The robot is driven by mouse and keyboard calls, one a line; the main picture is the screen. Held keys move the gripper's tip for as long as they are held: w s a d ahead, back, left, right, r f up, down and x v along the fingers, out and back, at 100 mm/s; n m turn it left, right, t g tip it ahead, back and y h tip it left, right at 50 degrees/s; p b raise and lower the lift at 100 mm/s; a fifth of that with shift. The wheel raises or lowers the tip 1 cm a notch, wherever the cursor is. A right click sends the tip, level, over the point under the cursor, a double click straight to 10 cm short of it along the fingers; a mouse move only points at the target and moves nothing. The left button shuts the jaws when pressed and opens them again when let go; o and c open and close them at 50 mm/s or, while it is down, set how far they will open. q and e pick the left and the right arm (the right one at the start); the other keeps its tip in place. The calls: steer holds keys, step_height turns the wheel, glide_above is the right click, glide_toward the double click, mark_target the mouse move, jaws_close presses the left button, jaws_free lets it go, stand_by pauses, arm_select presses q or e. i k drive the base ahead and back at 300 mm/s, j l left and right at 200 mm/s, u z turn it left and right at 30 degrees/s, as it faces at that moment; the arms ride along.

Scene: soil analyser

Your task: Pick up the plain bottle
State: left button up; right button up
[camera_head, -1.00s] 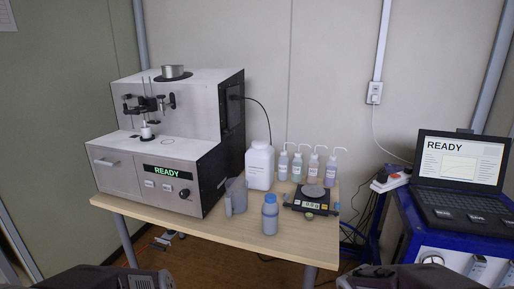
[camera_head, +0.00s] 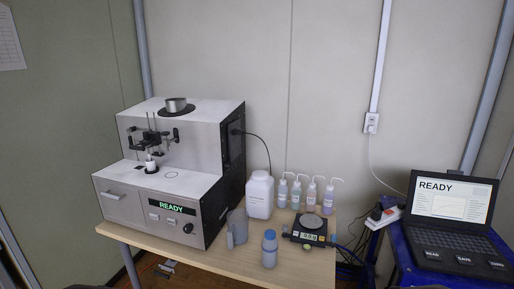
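A plain bottle with a blue cap and a greyish body (camera_head: 269,252) stands upright near the front edge of the wooden table (camera_head: 215,262). I see no label on it from here. A grey jug (camera_head: 237,226) stands just to its left and the scale (camera_head: 308,229) to its right. Neither gripper's fingers are visible, and nothing of mine touches the bottle.
A large white jug (camera_head: 260,196) and several wash bottles (camera_head: 297,193) stand behind the bottle. The analyser (camera_head: 175,172) fills the table's left side, its display reading READY. A laptop (camera_head: 448,220) sits on a blue cart at the right. A small round item (camera_head: 306,247) lies before the scale.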

mark_target(269, 248)
steer(key=i+l+u, duration=0.15)
steer(key=u, duration=0.2)
steer(key=i+l+u, duration=0.2)
steer(key=i+u, duration=0.15)
steer(key=i+l+u, duration=0.35)
steer(key=k+j, duration=0.1)
